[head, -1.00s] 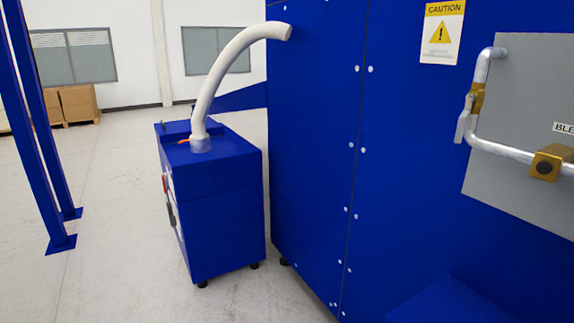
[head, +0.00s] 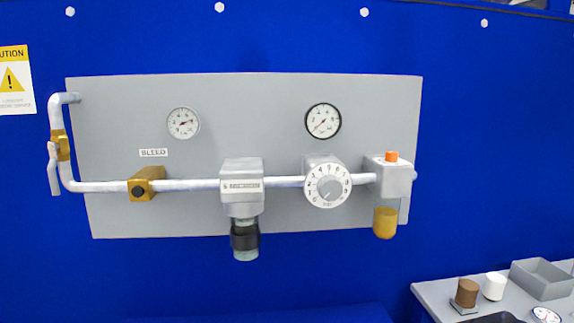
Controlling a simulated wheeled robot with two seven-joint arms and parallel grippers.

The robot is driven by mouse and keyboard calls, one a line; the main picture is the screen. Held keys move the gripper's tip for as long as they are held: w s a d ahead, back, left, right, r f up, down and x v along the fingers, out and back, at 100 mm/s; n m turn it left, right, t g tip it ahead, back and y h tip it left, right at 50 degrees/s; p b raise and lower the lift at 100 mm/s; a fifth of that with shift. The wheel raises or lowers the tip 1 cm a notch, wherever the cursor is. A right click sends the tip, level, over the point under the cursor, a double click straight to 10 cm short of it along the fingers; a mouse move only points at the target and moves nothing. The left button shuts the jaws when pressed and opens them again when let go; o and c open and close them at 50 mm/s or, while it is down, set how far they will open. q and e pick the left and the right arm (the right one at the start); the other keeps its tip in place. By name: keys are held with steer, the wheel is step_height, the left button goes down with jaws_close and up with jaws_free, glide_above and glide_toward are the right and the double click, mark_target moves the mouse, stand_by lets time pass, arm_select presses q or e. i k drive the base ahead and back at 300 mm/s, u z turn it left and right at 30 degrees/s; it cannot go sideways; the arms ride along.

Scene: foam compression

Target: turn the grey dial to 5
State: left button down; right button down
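The grey dial (head: 328,189) is in the head view, right of centre on the grey panel. It has a pale ring of numbers around a grey centre knob. The numbers and the pointer setting are too small to read surely. The dial sits on the silver pipe (head: 190,185), below a black-rimmed round gauge (head: 323,121). Neither of my grippers shows in the head view, and nothing touches the dial.
The panel (head: 290,95) also carries a second gauge (head: 183,123), a brass block (head: 146,187), a grey valve body (head: 242,187) and an orange-capped amber bowl (head: 386,222). A grey shelf (head: 435,292) at lower right holds a brown piece, a white piece and a tray (head: 542,278).

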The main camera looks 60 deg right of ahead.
mark_target(329, 188)
steer(key=z, duration=1.65)
